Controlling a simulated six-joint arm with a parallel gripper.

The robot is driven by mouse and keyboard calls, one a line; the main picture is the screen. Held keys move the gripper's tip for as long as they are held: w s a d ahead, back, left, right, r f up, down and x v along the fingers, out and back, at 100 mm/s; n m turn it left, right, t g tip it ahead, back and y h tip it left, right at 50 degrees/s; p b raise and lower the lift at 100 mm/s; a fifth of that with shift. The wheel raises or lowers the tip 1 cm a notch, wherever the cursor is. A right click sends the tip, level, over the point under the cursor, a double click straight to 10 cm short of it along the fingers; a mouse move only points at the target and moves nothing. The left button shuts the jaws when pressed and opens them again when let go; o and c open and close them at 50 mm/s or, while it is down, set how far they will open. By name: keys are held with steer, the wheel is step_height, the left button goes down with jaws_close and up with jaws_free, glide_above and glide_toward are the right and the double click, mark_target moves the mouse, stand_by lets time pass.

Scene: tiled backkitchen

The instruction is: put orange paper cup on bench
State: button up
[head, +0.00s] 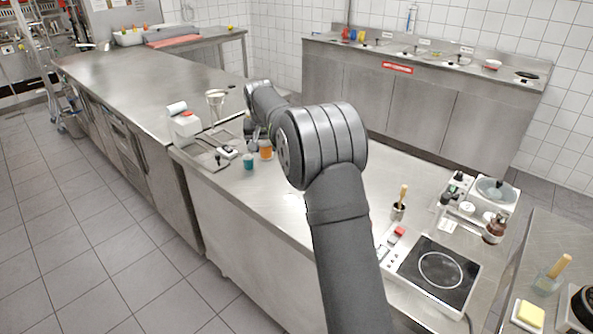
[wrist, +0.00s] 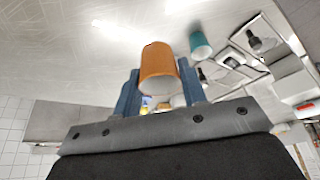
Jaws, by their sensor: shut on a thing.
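The orange paper cup (wrist: 157,68) is between the two blue fingers of my gripper (wrist: 158,88) in the wrist view, and the fingers are shut on it. In the head view the orange cup (head: 265,149) shows at the left of my arm, over the steel bench (head: 290,195). Whether its base touches the bench is not clear. My gripper is mostly hidden behind my arm in the head view.
A teal cup (head: 248,162) stands close beside the orange cup, and also shows in the wrist view (wrist: 200,46). A tray with a scale (head: 227,152) lies to the left. A hotplate (head: 437,275) is on the near right.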

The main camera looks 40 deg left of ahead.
steer(key=s+a+f, duration=0.2)
steer(key=a, duration=0.1)
steer(key=s+a+f, duration=0.2)
steer(key=a, duration=0.1)
steer(key=s+a+f, duration=0.2)
steer(key=a+f, duration=0.1)
steer(key=shift+s+a, duration=0.15)
steer(key=shift+a, duration=0.2)
steer(key=shift+f, duration=2.05)
steer(key=o, duration=1)
steer(key=shift+f, duration=0.15)
steer(key=v, duration=1.2)
